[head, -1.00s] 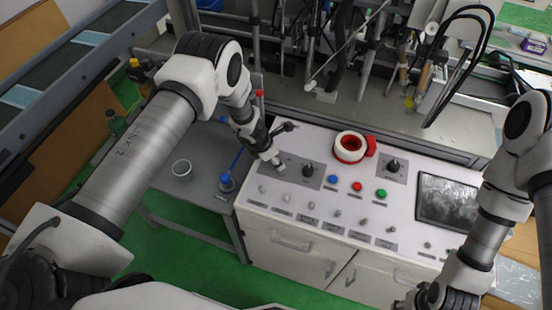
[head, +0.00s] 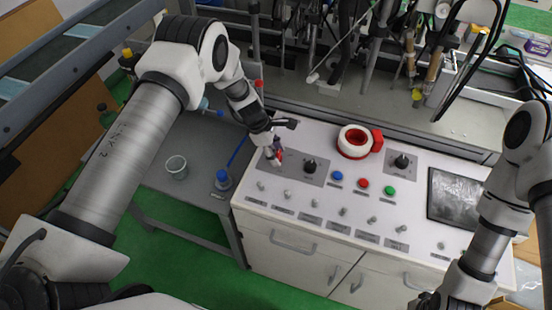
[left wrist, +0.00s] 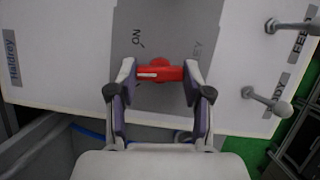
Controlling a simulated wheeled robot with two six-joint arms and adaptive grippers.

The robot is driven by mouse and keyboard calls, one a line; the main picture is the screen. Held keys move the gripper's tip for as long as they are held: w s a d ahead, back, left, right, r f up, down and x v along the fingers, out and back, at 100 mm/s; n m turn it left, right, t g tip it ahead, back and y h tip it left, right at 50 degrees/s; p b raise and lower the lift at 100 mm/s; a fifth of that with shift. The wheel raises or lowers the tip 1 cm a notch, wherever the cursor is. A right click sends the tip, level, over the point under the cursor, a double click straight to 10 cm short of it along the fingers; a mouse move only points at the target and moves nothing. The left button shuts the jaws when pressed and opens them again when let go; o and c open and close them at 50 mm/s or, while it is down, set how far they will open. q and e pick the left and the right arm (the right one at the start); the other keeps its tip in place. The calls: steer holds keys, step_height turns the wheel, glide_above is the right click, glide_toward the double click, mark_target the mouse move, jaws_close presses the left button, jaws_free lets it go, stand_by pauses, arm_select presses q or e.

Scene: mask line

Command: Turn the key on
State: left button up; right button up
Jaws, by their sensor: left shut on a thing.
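The red key (left wrist: 158,73) sits on a grey plate (left wrist: 178,30) of the control panel, and its bar lies crosswise in the left wrist view. A printed ON label with a small tick is up and left of it. My left gripper (left wrist: 160,76) is shut on the bar, one finger at each end. In the head view my left gripper (head: 276,155) reaches down to the panel's left end, with a bit of the red key (head: 280,157) showing. My right gripper (head: 432,300) is at the bottom right, mostly cut off, its fingers unclear.
The white panel (head: 300,222) carries a black knob (head: 310,166), blue, red and green buttons, several small toggles, a red-and-white ring (head: 355,141) and a dark screen (head: 456,195). A side table (head: 200,185) with a glass cup (head: 176,166) stands to the left.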

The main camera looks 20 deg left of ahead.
arm_select(q)
steer(key=m+g+b, duration=0.1)
steer(key=m+b, duration=0.1)
steer(key=m+g+b, duration=0.1)
steer(key=m+b, duration=0.2)
steer(key=shift+f+m, duration=0.3)
steer(key=shift+f, duration=0.1)
steer(key=shift+w+d+r+m+g+y+b, duration=0.1)
steer(key=shift+m+g+y+b, duration=0.4)
steer(key=shift+m+b, duration=0.6)
steer(key=shift+r+m+g+b, duration=0.1)
steer(key=shift+m+g+b, duration=0.35)
steer(key=shift+m, duration=0.75)
steer(key=shift+y, duration=0.3)
steer(key=o, duration=1.2)
steer(key=shift+r, duration=0.1)
steer(key=shift+c, duration=0.2)
steer(key=shift+w, duration=0.1)
steer(key=shift+r, duration=0.1)
steer(key=v, duration=1.2)
